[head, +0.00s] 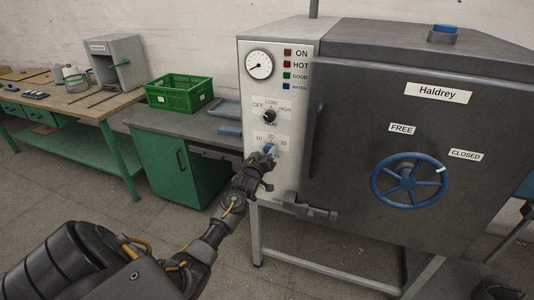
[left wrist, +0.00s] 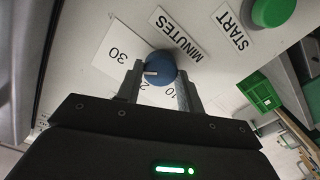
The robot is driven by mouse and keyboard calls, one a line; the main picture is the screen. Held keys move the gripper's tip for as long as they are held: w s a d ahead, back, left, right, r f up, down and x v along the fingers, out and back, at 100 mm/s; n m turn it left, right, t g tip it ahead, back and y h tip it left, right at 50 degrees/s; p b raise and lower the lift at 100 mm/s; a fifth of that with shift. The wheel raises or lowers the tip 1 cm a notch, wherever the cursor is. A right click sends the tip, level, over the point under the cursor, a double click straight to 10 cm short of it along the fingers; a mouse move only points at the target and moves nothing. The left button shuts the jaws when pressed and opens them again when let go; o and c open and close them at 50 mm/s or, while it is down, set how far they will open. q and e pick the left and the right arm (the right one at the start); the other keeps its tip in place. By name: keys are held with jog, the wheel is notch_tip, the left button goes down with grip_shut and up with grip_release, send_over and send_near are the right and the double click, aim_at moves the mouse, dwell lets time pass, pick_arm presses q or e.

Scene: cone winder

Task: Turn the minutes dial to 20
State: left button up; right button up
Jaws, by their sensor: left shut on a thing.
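The blue minutes dial (head: 269,148) is on the light control panel (head: 253,100) of the grey machine, below the heat knob (head: 269,116). Labels 10, 20 and 30 stand around it. My left gripper (head: 266,157) is shut on the dial; in the left wrist view its two fingers (left wrist: 157,84) sit on either side of the round blue dial (left wrist: 161,65).
A green START button (left wrist: 272,11) is near the dial. A latch handle (head: 304,207) sticks out below right of the panel, and a blue handwheel (head: 408,181) is on the door. A green crate (head: 180,94) stands on the bench to the left.

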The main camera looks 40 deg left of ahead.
pick_arm(q)
jog(key=n+p, duration=0.1)
jog(key=n, duration=0.4)
jog(key=shift+r, duration=0.1)
jog(key=n+p, duration=0.1)
jog(key=n, duration=0.3)
jog(key=shift+n+p, duration=0.35)
jog(key=shift+n, duration=0.35)
jog(key=o, duration=1)
